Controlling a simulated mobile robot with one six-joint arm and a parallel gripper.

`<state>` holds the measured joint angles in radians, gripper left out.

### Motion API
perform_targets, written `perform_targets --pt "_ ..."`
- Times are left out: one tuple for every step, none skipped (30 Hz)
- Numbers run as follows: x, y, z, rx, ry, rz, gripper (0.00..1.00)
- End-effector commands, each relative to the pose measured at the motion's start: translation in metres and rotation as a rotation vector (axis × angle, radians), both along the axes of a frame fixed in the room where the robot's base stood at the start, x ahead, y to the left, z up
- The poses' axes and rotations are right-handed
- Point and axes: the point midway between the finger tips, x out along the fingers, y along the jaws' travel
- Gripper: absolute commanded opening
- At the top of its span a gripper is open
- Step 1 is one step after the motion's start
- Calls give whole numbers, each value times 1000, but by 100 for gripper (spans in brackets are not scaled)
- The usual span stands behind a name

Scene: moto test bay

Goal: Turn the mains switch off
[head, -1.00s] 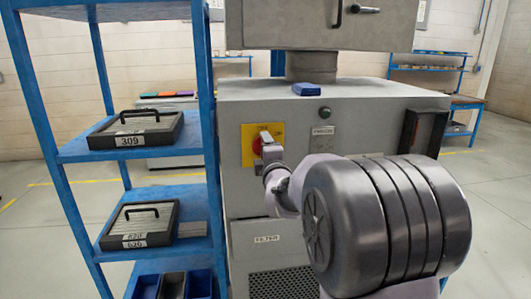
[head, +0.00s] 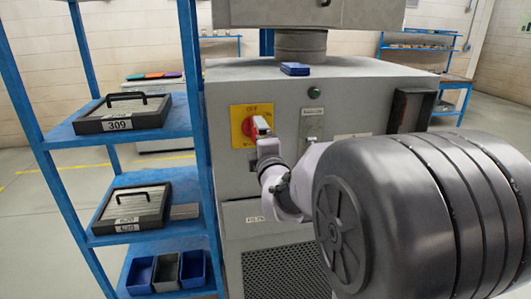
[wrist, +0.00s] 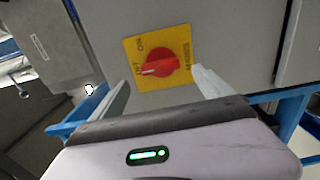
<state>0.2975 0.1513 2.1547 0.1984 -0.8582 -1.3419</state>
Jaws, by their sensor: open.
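The mains switch is a red rotary knob (wrist: 160,64) on a yellow plate (wrist: 182,36) fixed to a grey machine cabinet. The plate also shows in the head view (head: 236,113), with OFF lettered at its top. In the wrist view the knob's white mark points to the left, towards small lettering that looks like OFF; ON is above that. My gripper (wrist: 161,77) is open, its pale fingers apart below and to either side of the plate in the wrist view. In the head view my gripper (head: 262,127) covers part of the plate and knob; contact cannot be told.
A blue shelf rack (head: 198,130) stands close on the cabinet's left, holding labelled black cases (head: 124,112) and small bins (head: 166,273). A green button (head: 314,92) is right of the switch. A blue box (head: 295,69) lies on the cabinet top. Open floor is at right.

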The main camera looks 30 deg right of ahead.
Motion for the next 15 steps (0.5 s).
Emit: perform_targets --pt "-16 4 2 0 0 -1 90" --pt "-26 7 3 -1 -1 -1 90" --pt "-38 11 3 -1 -1 -1 90" --pt "-47 14 3 -2 -2 0 90" --pt "-56 16 3 -1 -1 0 90" --pt "-66 19 2 0 -1 0 90" --pt "-73 21 3 -1 -2 0 90" --pt "-79 23 2 -1 -1 0 90" --pt "-86 24 2 0 -1 0 90" --pt "-90 26 2 0 -1 0 90" --pt "-94 27 1 0 -1 0 90" --pt "-97 28 1 0 -1 0 90" --pt "-99 28 1 0 -1 0 90" --pt "-100 29 1 0 -1 0 90" --pt "-102 29 0 -1 -1 0 90"
